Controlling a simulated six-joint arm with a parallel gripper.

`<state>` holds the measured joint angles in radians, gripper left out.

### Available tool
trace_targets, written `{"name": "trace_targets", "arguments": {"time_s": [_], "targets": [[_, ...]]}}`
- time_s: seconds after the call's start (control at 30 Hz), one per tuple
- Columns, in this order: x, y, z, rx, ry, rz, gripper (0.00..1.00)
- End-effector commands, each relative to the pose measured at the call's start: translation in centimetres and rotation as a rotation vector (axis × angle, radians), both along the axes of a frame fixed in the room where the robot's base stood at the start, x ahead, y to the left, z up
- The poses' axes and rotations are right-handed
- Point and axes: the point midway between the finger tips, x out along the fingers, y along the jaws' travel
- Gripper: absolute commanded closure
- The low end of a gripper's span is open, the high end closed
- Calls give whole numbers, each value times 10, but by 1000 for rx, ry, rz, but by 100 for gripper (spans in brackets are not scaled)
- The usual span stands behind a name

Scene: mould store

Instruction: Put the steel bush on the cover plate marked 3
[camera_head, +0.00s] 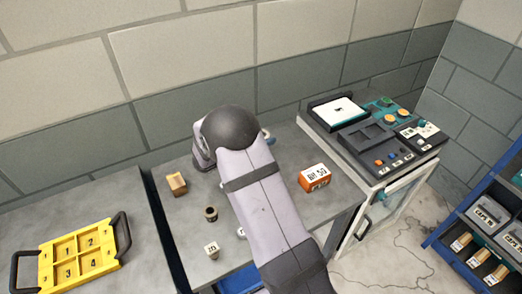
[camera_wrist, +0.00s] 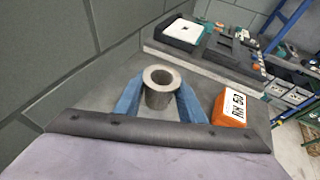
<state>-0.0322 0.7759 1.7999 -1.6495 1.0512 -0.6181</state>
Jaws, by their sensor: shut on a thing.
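The steel bush (camera_wrist: 158,97) is a grey, slightly tapered hollow ring, seen in the wrist view with its open end up. My gripper (camera_wrist: 160,90) has its two blue fingers shut on the bush, one on each side. In the head view my arm hides the bush and most of the gripper. A yellow tray (camera_head: 48,250) with black handles lies at the far left of the head view. Its plates carry numbers, and the cover plate marked 3 (camera_head: 68,271) seems to be at its front left, with nothing seen on it.
On the bench are a wooden block (camera_head: 177,183), a dark round part (camera_head: 211,214), a small pale marked block (camera_head: 212,250) and an orange labelled box (camera_head: 315,177). A gap parts this bench from the tray's bench. A control panel (camera_head: 376,150) stands right; the wall is behind.

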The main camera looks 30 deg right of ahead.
Motion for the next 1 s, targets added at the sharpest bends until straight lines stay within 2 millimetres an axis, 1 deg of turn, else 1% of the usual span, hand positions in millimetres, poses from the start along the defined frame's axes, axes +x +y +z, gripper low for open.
{"name": "trace_targets", "arguments": {"time_s": [0.1, 0.3, 0.5, 0.6, 0.67, 0.9, 1.0], "targets": [[9, 0, -4, -1, -7, 0, 100], [22, 0, -2, -1, -7, -1, 100], [27, 0, 2, 0, -4, 1, 100], [27, 0, 1, 0, -1, 1, 100], [27, 0, -4, -1, 1, 2, 100], [27, 0, -38, -1, 3, 1, 100], [27, 0, -49, -1, 1, 2, 100]]}}
